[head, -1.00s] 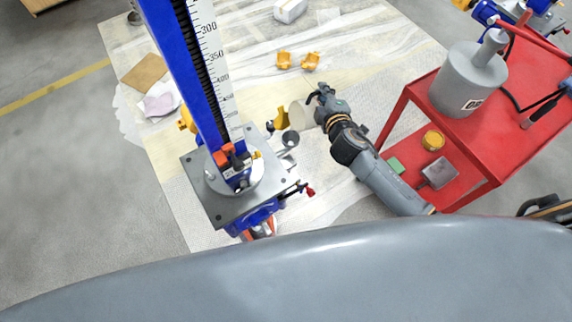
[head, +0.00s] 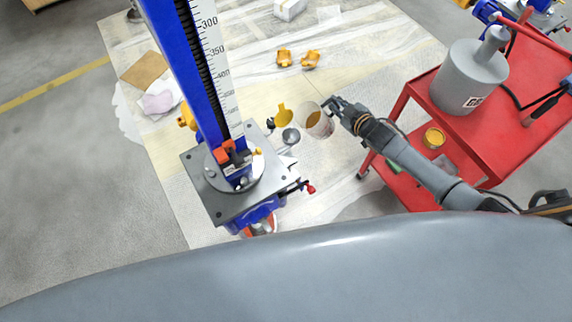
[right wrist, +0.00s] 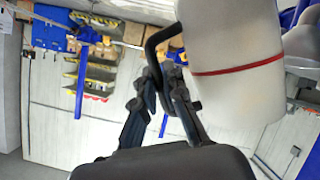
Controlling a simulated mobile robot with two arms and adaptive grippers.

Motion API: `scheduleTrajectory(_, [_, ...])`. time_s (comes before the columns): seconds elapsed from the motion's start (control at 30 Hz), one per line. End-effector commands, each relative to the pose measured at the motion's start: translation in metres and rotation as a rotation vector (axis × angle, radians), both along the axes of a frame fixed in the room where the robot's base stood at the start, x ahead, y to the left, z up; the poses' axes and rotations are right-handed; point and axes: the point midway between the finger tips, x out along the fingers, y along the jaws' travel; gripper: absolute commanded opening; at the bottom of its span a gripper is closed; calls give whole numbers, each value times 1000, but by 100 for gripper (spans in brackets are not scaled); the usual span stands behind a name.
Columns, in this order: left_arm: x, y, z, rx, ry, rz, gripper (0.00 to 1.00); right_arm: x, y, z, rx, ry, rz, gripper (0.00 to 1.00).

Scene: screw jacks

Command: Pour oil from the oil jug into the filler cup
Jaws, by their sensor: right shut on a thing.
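The oil jug (head: 325,127) is a pale white vessel; amber oil shows through its open top in the head view. In the right wrist view the jug (right wrist: 236,60) has a red band and a black handle. My right gripper (head: 333,104) is shut on this handle and holds the jug just right of the filler cup. The gripper also shows in the right wrist view (right wrist: 165,82). The filler cup (head: 290,137) is a small grey round cup beside the jack's base, with a yellow lid (head: 284,112) standing open behind it. Jug and cup look apart. My left gripper is not in view.
The blue screw jack (head: 190,75) with its scale rises left of the cup on a grey plate (head: 215,205). A red cart (head: 440,115) with a grey canister (head: 468,80) stands at right. Yellow parts (head: 310,60) lie on the floor sheet behind.

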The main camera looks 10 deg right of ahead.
Motion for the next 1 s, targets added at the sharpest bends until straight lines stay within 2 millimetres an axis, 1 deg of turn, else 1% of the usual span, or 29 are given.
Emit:
scheduleTrajectory(0.03, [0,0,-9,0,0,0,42,2,-3,-9,31,5,1,0])
scheduleTrajectory(0.1, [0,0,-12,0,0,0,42,3,-3,-13,73,17,1,0])
scheduleTrajectory(0.47, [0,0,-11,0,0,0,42,3,-5,-12,103,25,2,0])
scheduleTrajectory(0.57, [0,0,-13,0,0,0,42,6,-13,-8,138,35,5,0])
scheduleTrajectory(0.67, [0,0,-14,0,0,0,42,9,-27,-4,195,53,0,0])
scheduleTrajectory(0.7, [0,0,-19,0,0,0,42,11,-29,-4,219,57,4,0])
scheduleTrajectory(0.83, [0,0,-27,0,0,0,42,15,-45,1,292,81,1,0])
scheduleTrajectory(1.0, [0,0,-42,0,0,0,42,20,-59,6,383,105,4,0])
